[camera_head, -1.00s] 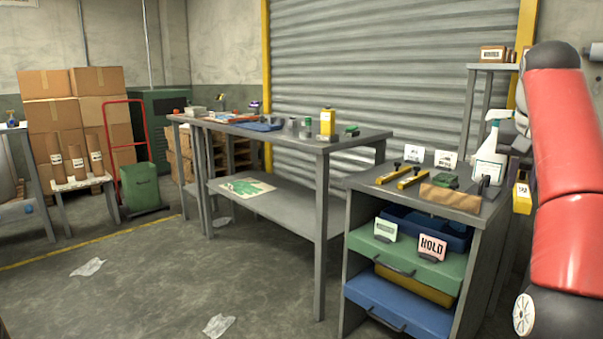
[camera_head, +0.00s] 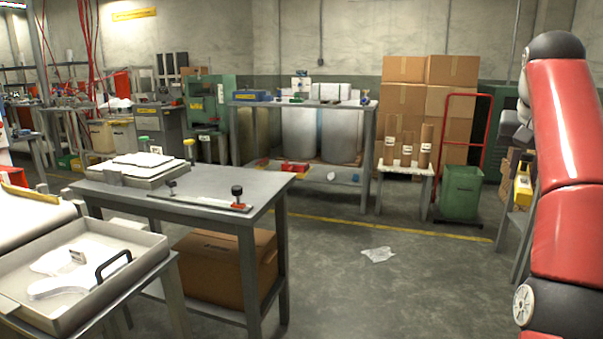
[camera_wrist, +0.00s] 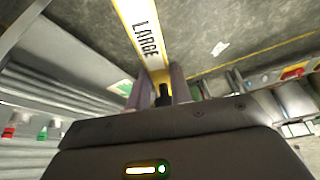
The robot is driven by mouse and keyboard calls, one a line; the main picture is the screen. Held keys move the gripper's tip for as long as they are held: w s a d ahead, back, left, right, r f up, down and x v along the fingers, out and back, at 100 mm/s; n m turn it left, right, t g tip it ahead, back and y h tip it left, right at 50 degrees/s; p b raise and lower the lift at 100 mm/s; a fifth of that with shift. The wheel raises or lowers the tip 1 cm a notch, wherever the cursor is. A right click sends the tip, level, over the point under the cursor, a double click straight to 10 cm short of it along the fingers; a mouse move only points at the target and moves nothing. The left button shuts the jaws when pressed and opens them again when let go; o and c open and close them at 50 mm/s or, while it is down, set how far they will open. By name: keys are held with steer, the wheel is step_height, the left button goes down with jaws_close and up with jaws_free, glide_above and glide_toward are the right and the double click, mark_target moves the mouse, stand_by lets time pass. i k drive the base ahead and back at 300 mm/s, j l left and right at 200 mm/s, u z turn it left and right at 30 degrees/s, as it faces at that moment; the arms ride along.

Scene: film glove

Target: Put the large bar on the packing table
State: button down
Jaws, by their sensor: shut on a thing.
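The large bar (camera_wrist: 147,40) is a yellow bar with a white label reading "LARGE". In the wrist view, my gripper (camera_wrist: 160,80) is shut on its near end, and the bar extends away above the floor. A grey table (camera_head: 215,185) stands at left centre with a tray, a flat bar tool and free surface. No sign marks it as the packing table, so I cannot tell whether it is.
A metal tray table (camera_head: 150,248) stands at the front left. A cardboard box (camera_head: 225,265) sits under the grey table. A workbench (camera_head: 300,103), stacked cartons (camera_head: 430,85) and a green bin (camera_head: 461,190) stand at the back. The middle floor is clear except for crumpled paper (camera_head: 377,254).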

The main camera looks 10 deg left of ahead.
mark_target(231, 182)
steer(key=i+j+u, duration=0.25)
steer(key=u, duration=0.25)
steer(key=i+u, duration=0.95)
steer(key=i+l+u, duration=0.2)
steer(key=u, duration=0.3)
steer(key=i+z, duration=0.2)
steer(key=z, duration=0.2)
steer(key=i+j+z, duration=0.1)
steer(key=z, duration=0.35)
steer(key=i+j+z, duration=0.2)
steer(key=z, duration=0.4)
steer(key=i+l, duration=0.05)
